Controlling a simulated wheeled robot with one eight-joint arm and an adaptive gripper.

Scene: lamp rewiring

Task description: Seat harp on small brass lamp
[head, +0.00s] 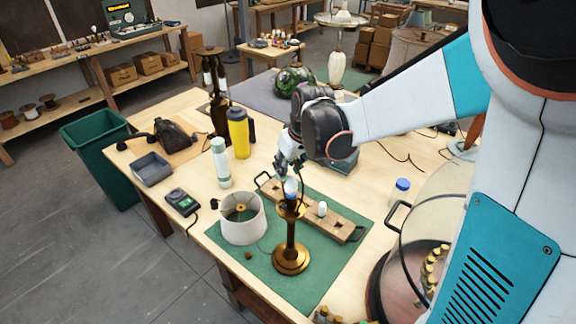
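The small brass lamp (290,240) stands upright on the green mat (330,262), its round base at the front of the mat. A pale bulb (291,188) sits at its top, above a brass collar. My gripper (287,168) points down just above and slightly behind the bulb in this view. Its fingers are small and dark, and their opening does not show clearly. I cannot make out the harp as a separate thing; thin lines near the fingers and bulb are too small to tell.
A white lampshade (242,218) stands left of the lamp. A wooden block with handles (335,222) lies behind it. A yellow bottle (238,134), a pale bottle (220,163) and a dark meter (182,202) stand left. A glass-lidded drum (440,215) is at right.

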